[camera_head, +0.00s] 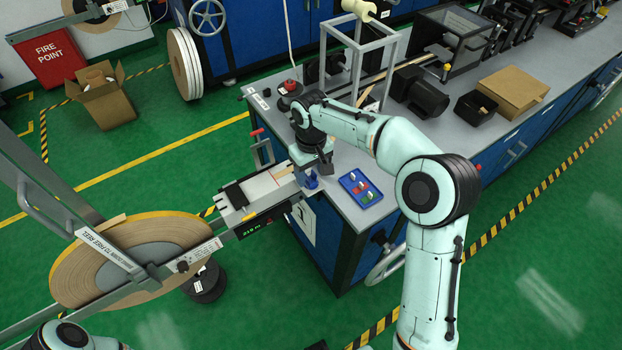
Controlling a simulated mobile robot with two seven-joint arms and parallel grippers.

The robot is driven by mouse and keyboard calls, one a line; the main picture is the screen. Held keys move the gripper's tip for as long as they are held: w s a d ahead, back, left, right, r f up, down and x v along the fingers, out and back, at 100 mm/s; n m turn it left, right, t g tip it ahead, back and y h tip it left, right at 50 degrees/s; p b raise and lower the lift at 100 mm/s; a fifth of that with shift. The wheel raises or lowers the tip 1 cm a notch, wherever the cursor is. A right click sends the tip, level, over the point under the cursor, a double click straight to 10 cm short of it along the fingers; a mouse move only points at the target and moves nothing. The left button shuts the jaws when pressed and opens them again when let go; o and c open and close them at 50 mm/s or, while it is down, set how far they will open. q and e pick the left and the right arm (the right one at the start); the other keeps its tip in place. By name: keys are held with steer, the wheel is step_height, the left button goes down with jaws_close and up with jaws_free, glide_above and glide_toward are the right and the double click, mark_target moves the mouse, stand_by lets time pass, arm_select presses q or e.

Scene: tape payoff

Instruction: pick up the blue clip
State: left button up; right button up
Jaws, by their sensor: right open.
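My right gripper (315,168) reaches over the near left corner of the bench, pointing down, open. A small dark blue piece that looks like the blue clip (311,181) is at its fingertips, near the bench edge. I cannot tell whether the fingers touch it or stand around it. Part of it is hidden by the gripper. A blue tray (345,182) lies on the bench just right of the gripper, holding small red, green and white pieces. Only a piece of my left arm shows at the bottom left; its gripper is out of view.
A large tape reel (75,265) on a metal frame stands at the left. A flat metal guide with a green display (258,226) joins the bench edge. A metal frame (355,70), a black motor (418,92) and a cardboard piece (513,90) stand farther back on the bench.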

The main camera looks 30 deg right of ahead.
steer(key=shift+f, duration=0.2)
jaws_close()
